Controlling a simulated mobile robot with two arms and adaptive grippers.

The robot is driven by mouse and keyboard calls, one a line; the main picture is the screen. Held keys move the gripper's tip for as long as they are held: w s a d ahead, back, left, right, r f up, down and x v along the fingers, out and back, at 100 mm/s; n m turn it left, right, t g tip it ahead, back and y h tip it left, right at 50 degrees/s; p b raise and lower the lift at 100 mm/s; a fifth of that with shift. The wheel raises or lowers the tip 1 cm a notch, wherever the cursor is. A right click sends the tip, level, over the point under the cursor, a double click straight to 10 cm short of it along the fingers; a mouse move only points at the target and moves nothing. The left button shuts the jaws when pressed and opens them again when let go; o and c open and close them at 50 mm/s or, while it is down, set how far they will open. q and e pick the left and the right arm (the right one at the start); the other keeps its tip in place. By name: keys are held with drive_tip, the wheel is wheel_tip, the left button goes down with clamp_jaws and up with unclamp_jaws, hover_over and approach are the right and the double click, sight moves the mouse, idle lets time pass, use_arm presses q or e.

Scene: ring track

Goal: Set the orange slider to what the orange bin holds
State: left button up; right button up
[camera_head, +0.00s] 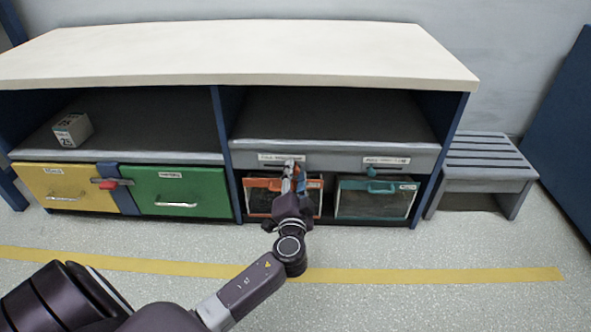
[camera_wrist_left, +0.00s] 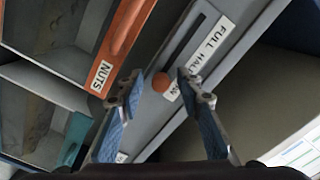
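The orange slider knob (camera_wrist_left: 161,82) sits low in its dark slot (camera_wrist_left: 190,42); the slot runs on from it toward the FULL end of the label (camera_wrist_left: 216,38). A finger covers part of the label. My left gripper (camera_wrist_left: 160,88) is open, its blue-padded fingers on either side of the knob; I cannot tell whether they touch it. In the head view my left gripper (camera_head: 293,178) is at the slider strip, in front of the orange bin (camera_head: 262,184). The bin's rim (camera_wrist_left: 126,38), labelled NUTS, shows in the wrist view. Its contents look dark and their level is unclear.
A teal bin (camera_head: 378,186) and teal slider (camera_head: 372,160) are to the right. Yellow (camera_head: 62,185) and green (camera_head: 180,187) drawers, with a red-handled latch (camera_head: 110,183) between, are left. A box (camera_head: 73,130) is on the shelf. A grey stool (camera_head: 487,165) stands right.

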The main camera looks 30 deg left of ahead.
sight(282, 166)
use_arm(q)
drive_tip(key=shift+c, duration=1.3)
clamp_jaws()
drive_tip(key=s+a, duration=0.2)
drive_tip(key=a, duration=0.1)
drive_tip(key=shift+s+a, duration=0.15)
drive_tip(key=shift+a, duration=0.1)
drive_tip(key=shift+o, duration=1.3)
unclamp_jaws()
